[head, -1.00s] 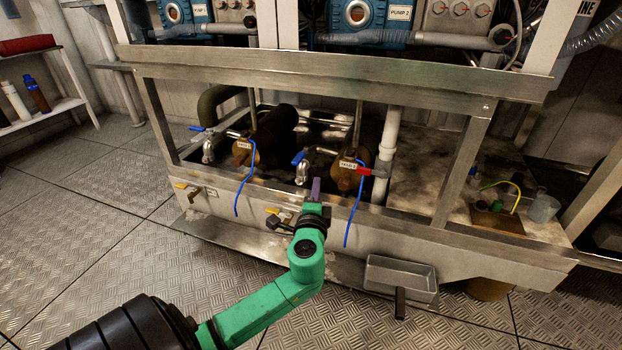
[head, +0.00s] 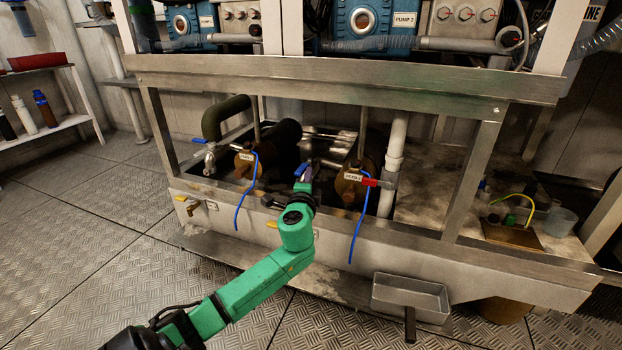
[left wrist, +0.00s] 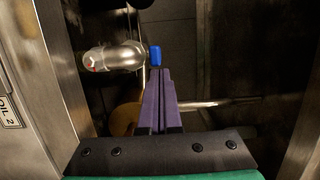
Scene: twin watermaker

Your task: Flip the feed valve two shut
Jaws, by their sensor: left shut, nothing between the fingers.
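Feed valve two shows in the head view as a small blue lever (head: 300,170) in front of the right-hand brown housing. In the left wrist view the blue handle end (left wrist: 155,56) sits just beyond my fingertips, beside a silver valve body (left wrist: 113,58). My left gripper (head: 306,178) has its purple fingers shut with nothing between them. Its tips (left wrist: 158,74) are at the blue handle, very close or touching; I cannot tell which. The gripper hides most of the valve body in the head view. My right gripper is out of view.
A steel frame bar (head: 340,78) runs above the valves. A white pipe (head: 392,160) and a red handle (head: 378,183) stand to the right, with blue hoses (head: 357,225) hanging down. Another blue-handled valve (head: 208,158) is at left.

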